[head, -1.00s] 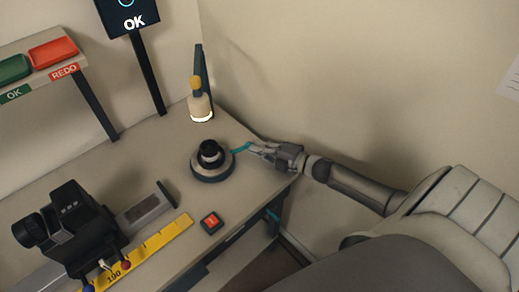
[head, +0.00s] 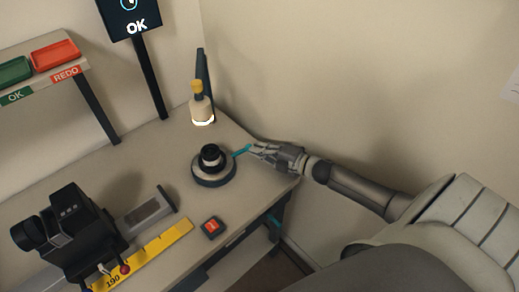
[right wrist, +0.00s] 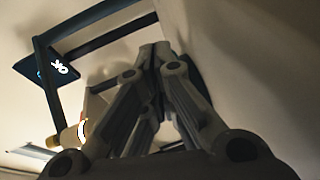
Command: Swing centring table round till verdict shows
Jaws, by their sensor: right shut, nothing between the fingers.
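The round centring table (head: 214,178) sits on the bench with a black lens (head: 211,155) standing upright on it. A teal handle (head: 242,151) sticks out from its right side. My right gripper (head: 253,149) is at the outer end of the handle, its fingers shut with nothing between them; I cannot tell whether they touch it. In the right wrist view the fingers (right wrist: 155,55) come together. The dark display (head: 130,17) at the top reads OK with part of a blue ring above it; it also shows in the right wrist view (right wrist: 50,72). My left gripper is out of view.
A cream bottle-like device (head: 201,108) with a yellow top stands behind the table. A red button box (head: 212,227), a yellow ruler (head: 155,248) and a black camera-like device (head: 70,230) are in front. Green (head: 14,71) and red (head: 56,55) trays sit on a shelf.

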